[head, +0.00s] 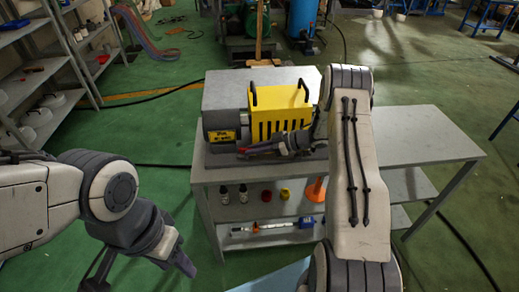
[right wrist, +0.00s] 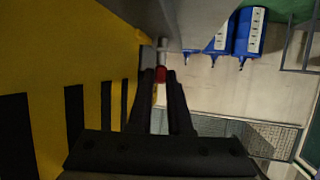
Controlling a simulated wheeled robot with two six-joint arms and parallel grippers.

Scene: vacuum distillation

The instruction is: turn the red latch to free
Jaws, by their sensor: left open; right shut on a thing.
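The red latch (right wrist: 161,74) shows as a small red piece between the fingertips of my right gripper (right wrist: 160,84) in the right wrist view. That gripper is shut on it, close beside the yellow slotted guard (right wrist: 65,70). In the head view the guard (head: 279,112) has two black handles and sits on a grey machine (head: 222,90) on the table. My left gripper (head: 140,272) is open and empty at lower left, away from the machine.
The grey table (head: 425,135) is clear to the right of the machine. Metal shelves (head: 45,70) stand at the left. Blue containers (right wrist: 235,35) show in the wrist view.

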